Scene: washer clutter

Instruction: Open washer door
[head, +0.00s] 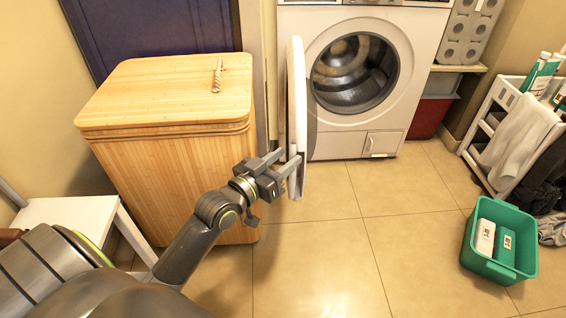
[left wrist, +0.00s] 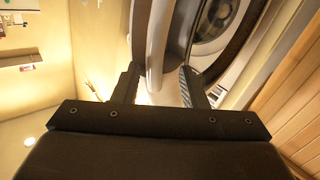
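The white washer (head: 345,100) stands at the back. Its round opening shows a metal drum (head: 354,72). The washer door (head: 297,90) is swung wide open to the left of the opening and is seen nearly edge-on in the head view. My left gripper (head: 287,168) is at the door's lower free edge. In the left wrist view, its two spread fingers (left wrist: 160,82) stand on either side of the door's curved rim (left wrist: 158,45). Whether either finger touches the rim is unclear. My right gripper is in neither view.
A wooden cabinet (head: 180,160) with a small twisted item (head: 217,75) on top stands close left of my left gripper. A green basket (head: 468,250) sits on the floor at right, near a white shelf rack (head: 490,125). Tiled floor (head: 340,250) is clear between.

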